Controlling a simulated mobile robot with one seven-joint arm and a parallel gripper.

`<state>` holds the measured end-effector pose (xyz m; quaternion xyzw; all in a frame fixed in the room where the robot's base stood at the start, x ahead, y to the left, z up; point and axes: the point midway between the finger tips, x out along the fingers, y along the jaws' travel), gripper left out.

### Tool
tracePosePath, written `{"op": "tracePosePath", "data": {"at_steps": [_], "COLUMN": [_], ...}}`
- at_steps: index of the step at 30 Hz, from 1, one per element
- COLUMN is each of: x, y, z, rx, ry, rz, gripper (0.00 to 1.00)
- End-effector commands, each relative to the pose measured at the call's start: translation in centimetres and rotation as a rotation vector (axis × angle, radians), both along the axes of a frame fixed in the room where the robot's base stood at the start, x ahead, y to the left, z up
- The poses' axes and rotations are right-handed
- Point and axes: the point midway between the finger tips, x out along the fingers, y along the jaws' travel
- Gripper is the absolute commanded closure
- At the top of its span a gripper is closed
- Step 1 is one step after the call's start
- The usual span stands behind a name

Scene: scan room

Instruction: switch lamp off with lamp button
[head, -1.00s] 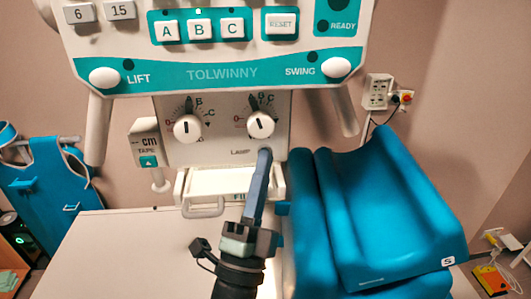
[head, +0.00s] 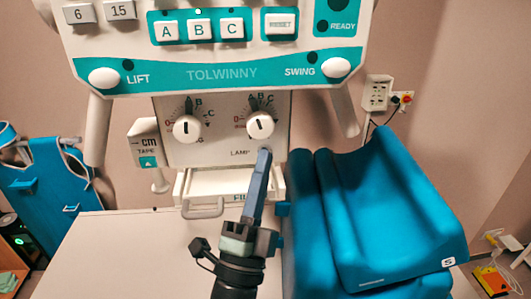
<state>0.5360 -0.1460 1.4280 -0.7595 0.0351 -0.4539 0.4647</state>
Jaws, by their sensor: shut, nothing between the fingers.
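The lamp button is next to the word LAMP on the lower panel (head: 222,142), below the right-hand knob (head: 260,126). The button itself is mostly hidden by the tips of my gripper (head: 265,152). My gripper is shut and empty, its fingers pointing up at the button spot. The tips look to be at or very near the panel; I cannot tell whether they touch or press the button. The lamp itself cannot be picked out.
A filter drawer (head: 215,184) lies just left of my gripper. Blue cushions (head: 395,215) stand close on the right. A white table (head: 120,250) is below left.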

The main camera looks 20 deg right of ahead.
Motion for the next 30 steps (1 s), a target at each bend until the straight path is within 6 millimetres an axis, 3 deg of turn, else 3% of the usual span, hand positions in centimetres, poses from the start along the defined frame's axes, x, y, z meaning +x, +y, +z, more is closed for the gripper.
{"op": "tracePosePath", "data": {"at_steps": [17,30], "x": [-1.3,-5.3], "y": [0.4,1.5], "z": [-0.5,-0.4], "rx": [0.002,0.003], "ry": [0.004,0.003], "rz": [0.001,0.000], "gripper": [1.00,1.00]}}
